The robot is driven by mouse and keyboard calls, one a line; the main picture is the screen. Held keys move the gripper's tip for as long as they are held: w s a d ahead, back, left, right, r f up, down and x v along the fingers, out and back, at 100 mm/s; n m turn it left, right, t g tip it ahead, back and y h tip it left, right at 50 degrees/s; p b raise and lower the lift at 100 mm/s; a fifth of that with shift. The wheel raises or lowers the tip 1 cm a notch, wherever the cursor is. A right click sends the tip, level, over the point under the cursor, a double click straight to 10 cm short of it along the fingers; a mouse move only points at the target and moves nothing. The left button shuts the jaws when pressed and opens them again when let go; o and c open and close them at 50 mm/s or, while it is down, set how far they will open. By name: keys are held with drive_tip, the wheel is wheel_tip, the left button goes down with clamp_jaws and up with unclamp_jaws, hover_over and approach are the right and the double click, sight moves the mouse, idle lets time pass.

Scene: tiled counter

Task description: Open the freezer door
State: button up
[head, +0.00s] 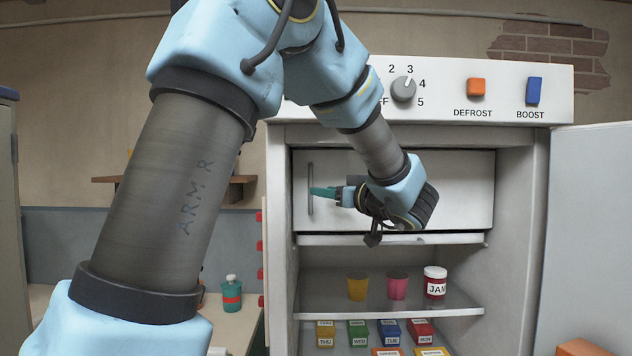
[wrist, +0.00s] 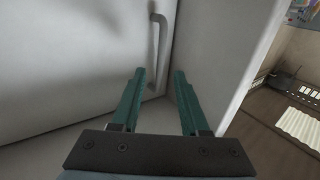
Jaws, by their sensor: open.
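The white freezer door (head: 455,190) is a flat panel in the upper part of the open fridge, and it looks shut. Its upright grey handle (head: 310,188) is at the door's left edge. In the head view my gripper (head: 314,191) reaches leftward across the door, with its green fingertips close to the handle. In the wrist view my gripper (wrist: 160,72) is open, with its two green fingers apart. The handle (wrist: 158,45) shows just beyond the fingertips, its lower end near the gap between them. I cannot tell whether the fingers touch it. My arm hides part of the door.
Below are a shelf with a yellow cup (head: 357,287), a pink cup (head: 397,286) and a jam jar (head: 435,282), and several small labelled boxes lower down. The fridge door (head: 590,230) stands open at right. The fridge's side wall (wrist: 235,50) is close by the fingers.

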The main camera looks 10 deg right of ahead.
drive_tip(key=p+x, duration=0.1)
drive_tip(key=x, duration=0.3)
drive_tip(key=shift+w+a+p, duration=0.1)
drive_tip(key=shift+w+p, duration=0.15)
drive_tip(key=shift+p, duration=0.15)
clamp_jaws()
idle(1.1)
